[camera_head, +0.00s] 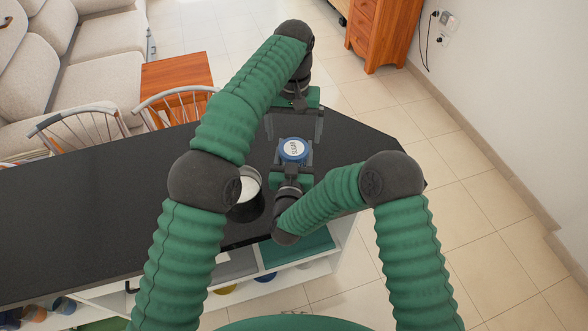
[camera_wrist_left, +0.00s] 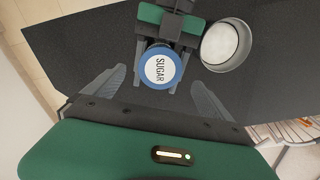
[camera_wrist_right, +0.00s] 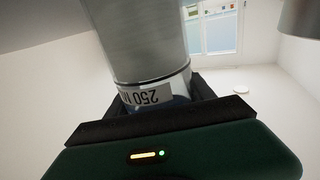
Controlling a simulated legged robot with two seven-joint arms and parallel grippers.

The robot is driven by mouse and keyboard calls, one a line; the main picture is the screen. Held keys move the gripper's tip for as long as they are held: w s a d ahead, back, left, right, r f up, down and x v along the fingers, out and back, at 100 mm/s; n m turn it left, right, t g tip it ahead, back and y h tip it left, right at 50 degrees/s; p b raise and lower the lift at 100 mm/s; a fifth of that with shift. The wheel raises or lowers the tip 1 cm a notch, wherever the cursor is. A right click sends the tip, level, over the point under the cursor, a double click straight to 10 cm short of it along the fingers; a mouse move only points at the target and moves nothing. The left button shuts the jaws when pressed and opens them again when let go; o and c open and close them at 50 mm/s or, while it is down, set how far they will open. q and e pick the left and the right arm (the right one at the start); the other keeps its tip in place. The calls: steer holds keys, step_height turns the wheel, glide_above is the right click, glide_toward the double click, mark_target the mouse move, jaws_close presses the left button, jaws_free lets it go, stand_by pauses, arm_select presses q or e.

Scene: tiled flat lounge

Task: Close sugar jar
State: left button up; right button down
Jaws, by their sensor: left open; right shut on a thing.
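A round blue lid with a white SUGAR label (camera_head: 293,148) is near the counter's right end, between the fingers of my right gripper (camera_head: 293,160). The lid also shows in the left wrist view (camera_wrist_left: 160,68). The right wrist view shows my right gripper shut on a metal cylindrical jar (camera_wrist_right: 140,40) with a 250 label and a blue part near the fingers. I cannot tell whether the lid is fully seated. My left gripper (camera_head: 294,130) is open and empty, its fingers spread toward either side of the lid; the exact gap is unclear.
An open round container with white contents (camera_head: 247,191) stands on the black counter (camera_head: 90,205), left of my right gripper and partly behind my left arm. Chairs (camera_head: 80,130) stand beyond the counter. The counter's left part is clear.

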arm_select(q)
steer(key=shift+r, duration=1.35)
arm_select(e)
steer(key=shift+c, duration=1.4)
jaws_free()
arm_select(q)
steer(key=shift+f+b, duration=0.8)
arm_select(e)
steer(key=s+a, duration=0.1)
steer(key=s, duration=1.5)
steer(key=shift+s+a, duration=0.25)
steer(key=shift+s, duration=0.1)
steer(key=shift+f, duration=0.1)
